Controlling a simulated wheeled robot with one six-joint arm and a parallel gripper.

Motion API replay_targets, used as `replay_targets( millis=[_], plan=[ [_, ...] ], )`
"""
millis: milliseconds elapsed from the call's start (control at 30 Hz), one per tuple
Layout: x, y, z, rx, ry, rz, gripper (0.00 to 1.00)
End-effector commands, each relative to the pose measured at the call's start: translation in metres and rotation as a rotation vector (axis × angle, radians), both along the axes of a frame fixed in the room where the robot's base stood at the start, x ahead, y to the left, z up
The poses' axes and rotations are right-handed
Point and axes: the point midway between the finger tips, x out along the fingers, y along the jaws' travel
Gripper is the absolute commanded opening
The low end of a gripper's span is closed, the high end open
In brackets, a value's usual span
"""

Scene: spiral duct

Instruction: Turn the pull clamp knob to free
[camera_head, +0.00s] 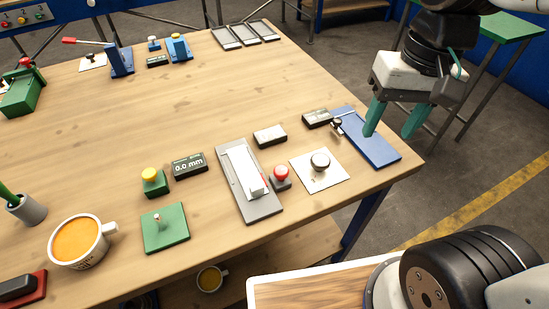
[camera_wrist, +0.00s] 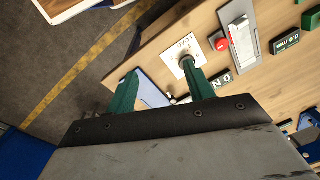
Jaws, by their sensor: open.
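A smaller dark knob (camera_head: 337,124) sits at the left edge of a blue plate (camera_head: 378,152). I cannot read a label telling which is the pull clamp knob. My gripper (camera_head: 389,134) has green fingers spread apart, empty, and appears above the blue plate. The wrist view shows both fingers (camera_wrist: 158,72) apart, partly covering the blue plate.
A red button (camera_head: 281,174) and a grey slide fixture (camera_head: 262,207) stand left of the white plate. Dark display boxes (camera_head: 317,118) lie behind. An orange-filled mug (camera_head: 78,240) is front left. The table's middle is clear.

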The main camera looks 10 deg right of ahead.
Motion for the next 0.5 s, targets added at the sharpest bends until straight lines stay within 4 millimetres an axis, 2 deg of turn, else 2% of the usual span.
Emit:
replay_targets(
  millis=[33, 200, 333, 500],
  plan=[
    [0.015, 0.014, -0.006, 0.017, 0.047, -0.022, 0.53],
    [0.058, 0.061, -0.031, 0.06, 0.184, -0.143, 0.53],
    [0.083, 0.095, -0.057, 0.068, 0.278, -0.237, 0.53],
    [0.102, 0.125, -0.085, 0.061, 0.364, -0.328, 0.53]
  ],
)
